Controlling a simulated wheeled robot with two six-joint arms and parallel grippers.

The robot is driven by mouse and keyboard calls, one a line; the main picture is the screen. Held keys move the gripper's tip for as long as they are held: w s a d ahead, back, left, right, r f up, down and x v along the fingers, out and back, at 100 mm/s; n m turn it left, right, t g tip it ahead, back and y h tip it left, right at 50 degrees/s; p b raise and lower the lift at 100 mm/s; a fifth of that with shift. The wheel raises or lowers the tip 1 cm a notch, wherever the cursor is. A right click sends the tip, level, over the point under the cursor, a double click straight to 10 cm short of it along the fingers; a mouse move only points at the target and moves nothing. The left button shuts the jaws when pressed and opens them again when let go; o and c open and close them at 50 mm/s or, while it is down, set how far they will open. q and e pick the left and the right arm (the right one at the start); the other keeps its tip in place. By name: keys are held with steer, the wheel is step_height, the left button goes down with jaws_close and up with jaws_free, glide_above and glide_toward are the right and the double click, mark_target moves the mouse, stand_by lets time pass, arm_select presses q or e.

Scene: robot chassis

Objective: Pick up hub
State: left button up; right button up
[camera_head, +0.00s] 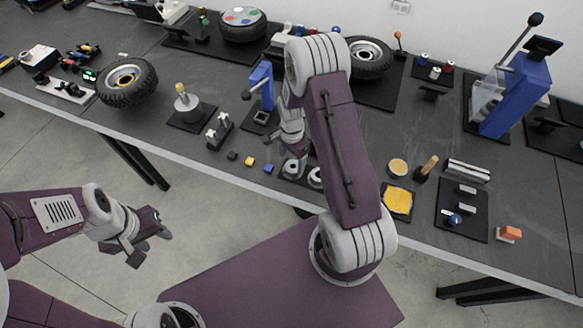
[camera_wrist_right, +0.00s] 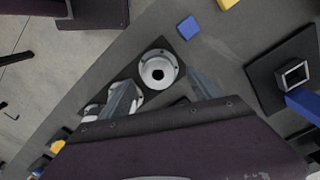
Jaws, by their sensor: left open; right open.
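A grey round hub (camera_wrist_right: 147,72) with a dark centre hole sits on a dark plate at the table's front edge. It also shows in the head view (camera_head: 291,169), beneath my right gripper (camera_head: 292,148). In the right wrist view the two fingers of my right gripper (camera_wrist_right: 163,90) are apart, with the hub showing between and beyond their tips. I cannot tell how high they are above it. A second similar round part (camera_head: 315,179) is beside it, partly hidden by my arm. My left gripper (camera_head: 152,238) is open and empty, off the table at the left.
A blue block (camera_wrist_right: 188,28) and a yellow block (camera_head: 249,161) lie left of the hub in the head view. A blue stand (camera_head: 262,88) rises close behind my right gripper. A tyre (camera_head: 127,82) stands at the left, and a yellow pad (camera_head: 397,200) lies at the right.

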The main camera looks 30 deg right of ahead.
mark_target(292, 166)
steer(key=f, duration=0.4)
steer(key=shift+s+f+p, duration=0.1)
steer(key=shift+s+p, duration=0.2)
steer(key=shift+s, duration=0.05)
steer(key=shift+w+f, duration=0.2)
steer(key=shift+f, duration=0.25)
steer(key=shift+s+r, duration=0.1)
steer(key=c, duration=0.7)
jaws_close()
steer(key=shift+r, duration=0.25)
steer(key=r, duration=0.4)
steer(key=shift+d+b, duration=0.25)
steer(key=shift+b, duration=0.05)
steer(key=s+d+r+b, duration=0.1)
steer(key=s+d+r, duration=0.5)
steer(key=d, duration=0.3)
steer(key=shift+d+r, duration=0.15)
steer(key=shift+r, duration=0.1)
